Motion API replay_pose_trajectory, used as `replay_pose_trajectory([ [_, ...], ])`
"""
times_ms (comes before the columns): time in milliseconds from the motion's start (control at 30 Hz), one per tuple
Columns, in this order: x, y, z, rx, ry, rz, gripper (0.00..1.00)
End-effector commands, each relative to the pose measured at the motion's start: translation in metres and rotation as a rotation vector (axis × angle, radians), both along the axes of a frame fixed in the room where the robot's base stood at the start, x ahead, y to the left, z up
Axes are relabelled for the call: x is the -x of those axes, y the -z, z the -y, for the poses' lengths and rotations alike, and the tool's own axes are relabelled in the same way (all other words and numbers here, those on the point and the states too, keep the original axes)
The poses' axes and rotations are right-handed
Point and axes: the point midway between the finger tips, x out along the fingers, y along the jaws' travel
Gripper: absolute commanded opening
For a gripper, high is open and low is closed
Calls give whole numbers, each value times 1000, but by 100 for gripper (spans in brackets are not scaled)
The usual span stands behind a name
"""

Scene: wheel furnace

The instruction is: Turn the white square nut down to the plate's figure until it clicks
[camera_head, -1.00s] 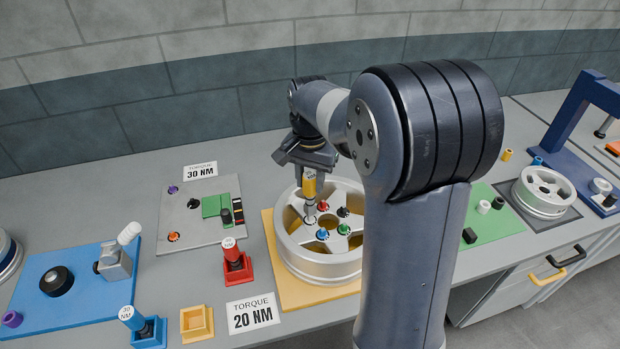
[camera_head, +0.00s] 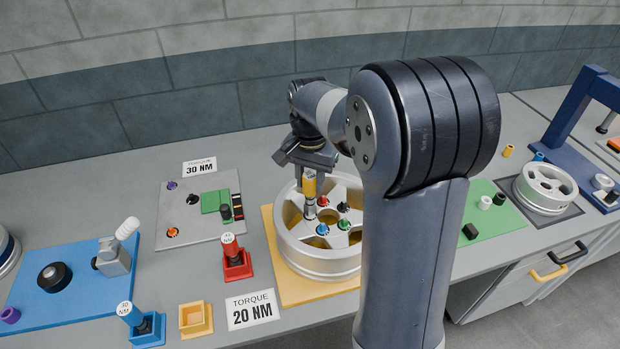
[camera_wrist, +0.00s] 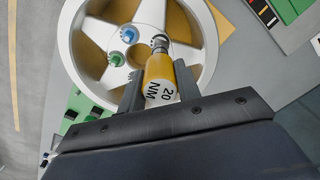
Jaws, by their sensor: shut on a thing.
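My gripper (camera_head: 309,172) is shut on a yellow torque driver (camera_head: 309,187). In the wrist view the gripper (camera_wrist: 158,88) holds the driver (camera_wrist: 160,66) by its body, and its white end reads 20 NM. The driver's metal socket points down onto the silver wheel (camera_head: 322,264), at the left of the hub. I cannot make out the white square nut; the socket probably covers it. The other hub nuts show: red (camera_head: 323,201), black (camera_head: 343,207), green (camera_head: 344,225) and blue (camera_head: 322,230). A white plate (camera_head: 252,310) in front reads TORQUE 20 NM.
A second plate (camera_head: 200,167) reads TORQUE 30 NM, by a grey board (camera_head: 190,225). A red holder (camera_head: 238,266) with a driver, a blue holder (camera_head: 150,329) with a 30 NM driver and an empty yellow holder (camera_head: 195,318) stand left of the wheel.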

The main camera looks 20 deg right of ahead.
Motion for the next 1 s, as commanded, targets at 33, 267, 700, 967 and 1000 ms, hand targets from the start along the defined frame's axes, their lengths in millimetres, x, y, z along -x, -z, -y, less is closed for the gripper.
replay_pose_trajectory([
  [33, 0, 1, 0, 0, 0, 0, 0],
  [267, 0, 6, 0, 0, 0, 0, 0],
  [700, 0, 9, 0, 0, 0, 0, 52],
  [967, 0, 9, 0, -1, 0, -1, 57],
  [1000, 0, 8, 0, 0, 0, 0, 57],
])
